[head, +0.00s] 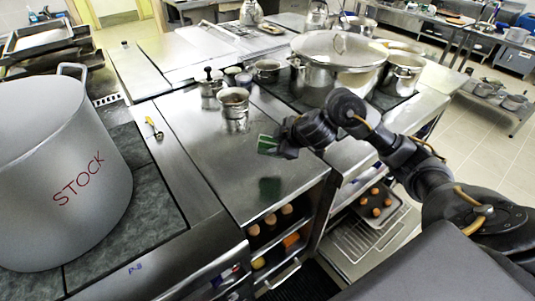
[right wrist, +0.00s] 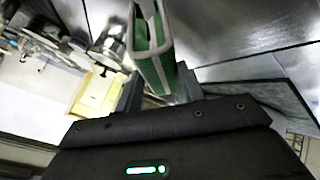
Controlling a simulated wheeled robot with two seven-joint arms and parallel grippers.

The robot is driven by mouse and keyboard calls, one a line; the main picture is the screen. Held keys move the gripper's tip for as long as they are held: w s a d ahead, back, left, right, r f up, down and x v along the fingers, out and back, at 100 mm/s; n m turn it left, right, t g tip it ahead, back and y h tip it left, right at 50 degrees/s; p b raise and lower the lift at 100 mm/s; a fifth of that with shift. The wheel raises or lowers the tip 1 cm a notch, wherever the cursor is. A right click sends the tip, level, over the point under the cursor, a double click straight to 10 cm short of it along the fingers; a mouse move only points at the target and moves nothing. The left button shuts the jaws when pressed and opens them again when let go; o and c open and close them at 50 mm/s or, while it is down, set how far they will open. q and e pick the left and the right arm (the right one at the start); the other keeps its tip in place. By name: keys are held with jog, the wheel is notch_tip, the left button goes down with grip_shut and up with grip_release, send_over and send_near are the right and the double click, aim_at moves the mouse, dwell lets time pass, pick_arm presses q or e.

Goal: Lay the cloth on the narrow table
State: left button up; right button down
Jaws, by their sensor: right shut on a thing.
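The green cloth (head: 267,144), with a pale edge, is in my right gripper (head: 280,147). My right arm reaches in from the right and holds the cloth above the steel worktop (head: 215,165), whose surface shows a green reflection below it. In the right wrist view the folded green cloth (right wrist: 155,60) stands between the two dark fingers of my right gripper (right wrist: 158,90), which are shut on it. I cannot tell for certain which surface is the narrow table. My left gripper is not in view.
A large pot marked STOCK (head: 62,165) stands at left. A small steel pot (head: 234,105) stands behind the cloth. A wide lidded pot (head: 335,75) sits on the stove at the back. An open oven tray (head: 375,203) lies low at right. The front worktop is mostly clear.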

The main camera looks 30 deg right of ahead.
jog(key=shift+w+a+f, duration=0.25)
jog(key=shift+f, duration=0.35)
jog(key=shift+w+a+f, duration=0.15)
jog(key=shift+w+f, duration=0.15)
jog(key=shift+w, duration=0.05)
jog(key=shift+w+a+f+b, duration=0.15)
jog(key=shift+f+b, duration=0.15)
jog(key=shift+f, duration=0.05)
jog(key=shift+w+f+b, duration=0.1)
jog(key=shift+f+b, duration=0.4)
jog(key=shift+f, duration=1.1)
jog(key=shift+a, duration=0.1)
jog(key=c, duration=0.9)
grip_release()
jog(key=shift+o, duration=0.2)
